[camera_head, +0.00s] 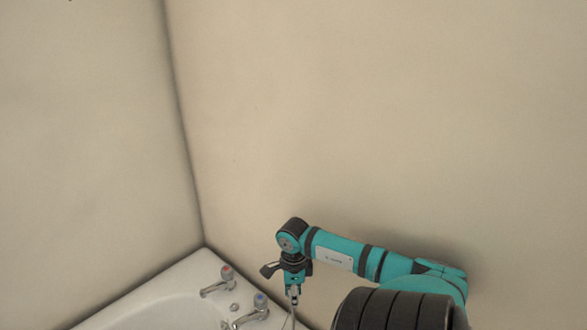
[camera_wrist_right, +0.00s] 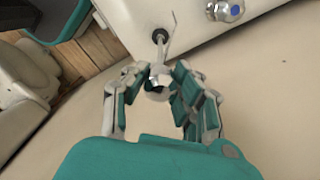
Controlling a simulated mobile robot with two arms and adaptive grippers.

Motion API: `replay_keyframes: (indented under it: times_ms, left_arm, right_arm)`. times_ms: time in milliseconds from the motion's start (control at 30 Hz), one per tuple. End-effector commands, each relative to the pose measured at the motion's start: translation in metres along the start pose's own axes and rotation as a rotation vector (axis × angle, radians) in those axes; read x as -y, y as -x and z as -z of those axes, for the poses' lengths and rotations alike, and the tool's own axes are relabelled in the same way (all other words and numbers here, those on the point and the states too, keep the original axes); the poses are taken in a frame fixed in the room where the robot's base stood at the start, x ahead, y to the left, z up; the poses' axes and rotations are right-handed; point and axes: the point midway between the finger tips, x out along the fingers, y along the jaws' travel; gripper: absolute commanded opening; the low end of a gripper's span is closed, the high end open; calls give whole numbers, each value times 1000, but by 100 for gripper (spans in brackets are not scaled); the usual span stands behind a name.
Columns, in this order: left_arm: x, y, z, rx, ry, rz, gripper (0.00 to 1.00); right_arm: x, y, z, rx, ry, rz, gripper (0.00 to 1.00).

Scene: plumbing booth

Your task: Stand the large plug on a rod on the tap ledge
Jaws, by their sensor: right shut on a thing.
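My right gripper (camera_wrist_right: 158,82) has its fingers closed around a small silver-white piece, the plug on a rod (camera_wrist_right: 168,48), in the right wrist view. A thin pale rod runs from the fingers toward the basin's ledge. A dark round part (camera_wrist_right: 160,36) shows beside the rod; I cannot tell whether it belongs to the plug or to the ledge. In the head view the right gripper (camera_head: 293,290) points down beside the tap ledge (camera_head: 203,262), with a thin rod below it. Whether the plug touches the ledge is unclear. My left gripper is not in view.
A red-marked tap (camera_head: 218,284) and a blue-marked tap (camera_head: 252,312) stand on the white basin's rim. The blue-marked tap also shows in the wrist view (camera_wrist_right: 226,10). Plain walls meet behind the basin, close to my right arm. Wooden flooring (camera_wrist_right: 90,55) shows below.

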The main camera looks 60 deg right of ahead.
Motion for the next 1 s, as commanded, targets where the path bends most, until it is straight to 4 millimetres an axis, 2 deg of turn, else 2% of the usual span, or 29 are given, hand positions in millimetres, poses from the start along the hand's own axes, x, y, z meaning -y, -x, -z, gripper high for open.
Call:
replay_keyframes:
  times_ms: [800, 833, 1000]
  left_arm:
    - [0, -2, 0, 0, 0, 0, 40]
    - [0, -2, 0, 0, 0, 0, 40]
    - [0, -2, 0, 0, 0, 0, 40]
  right_arm:
    - [0, -4, 0, 0, 0, 1, 0]
    - [0, -4, 0, 0, 0, 1, 29]
    - [0, -4, 0, 0, 0, 0, 51]
